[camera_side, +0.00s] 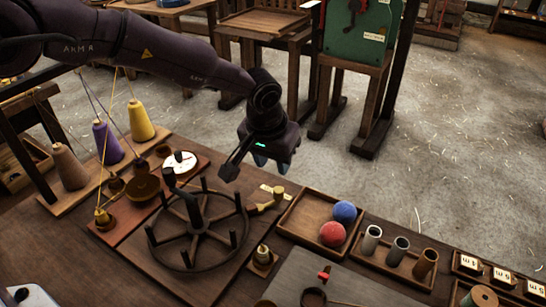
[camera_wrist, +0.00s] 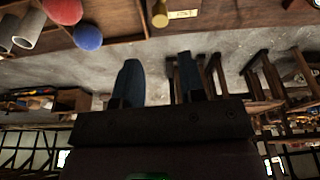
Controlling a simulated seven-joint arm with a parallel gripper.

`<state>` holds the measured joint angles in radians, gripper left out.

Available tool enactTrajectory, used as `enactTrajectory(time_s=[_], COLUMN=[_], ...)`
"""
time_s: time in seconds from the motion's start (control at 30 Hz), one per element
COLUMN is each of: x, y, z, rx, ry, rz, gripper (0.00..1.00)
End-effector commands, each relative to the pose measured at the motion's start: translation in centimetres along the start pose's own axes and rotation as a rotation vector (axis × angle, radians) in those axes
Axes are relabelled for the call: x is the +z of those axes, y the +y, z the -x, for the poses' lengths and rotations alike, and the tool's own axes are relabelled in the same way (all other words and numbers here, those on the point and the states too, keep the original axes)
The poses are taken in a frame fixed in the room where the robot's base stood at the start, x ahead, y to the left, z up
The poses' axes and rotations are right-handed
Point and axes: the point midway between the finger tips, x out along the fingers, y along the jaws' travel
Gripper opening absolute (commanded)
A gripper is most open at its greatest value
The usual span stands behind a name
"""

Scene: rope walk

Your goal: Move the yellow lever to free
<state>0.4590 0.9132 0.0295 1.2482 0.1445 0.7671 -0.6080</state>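The yellow lever (camera_side: 277,194) stands at the right edge of the board with the dark spoked wheel (camera_side: 152,238). Its round yellow end points up and right, beside a small pale label (camera_side: 267,188) whose writing is too small to read. In the wrist view the lever's end (camera_wrist: 160,15) is at the top middle, left of the label (camera_wrist: 183,14). My gripper (camera_side: 272,163) hangs over the bench's far edge, above and behind the lever, not touching it. Its two blue fingers (camera_wrist: 158,78) are apart with nothing between them.
A wooden tray (camera_side: 288,222) with a red ball (camera_side: 332,234) and a blue ball (camera_side: 345,212) lies right of the lever. Several tubes (camera_side: 399,250) stand further right. Yellow (camera_side: 139,121), purple (camera_side: 106,143) and brown (camera_side: 69,168) cones stand left, with strings rising.

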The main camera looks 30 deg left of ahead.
Motion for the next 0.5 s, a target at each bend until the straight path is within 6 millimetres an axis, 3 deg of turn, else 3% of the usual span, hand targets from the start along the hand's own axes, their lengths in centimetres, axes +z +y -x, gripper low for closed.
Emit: enactTrajectory(time_s=[0.17,0.5], x=[0.0,0.1], y=[0.0,-0.1], z=[-1.5,-6.6], rx=[0.0,0.0], ry=[-0.001,-0.003], rz=[0.004,0.002], gripper=[0.37,0.37])
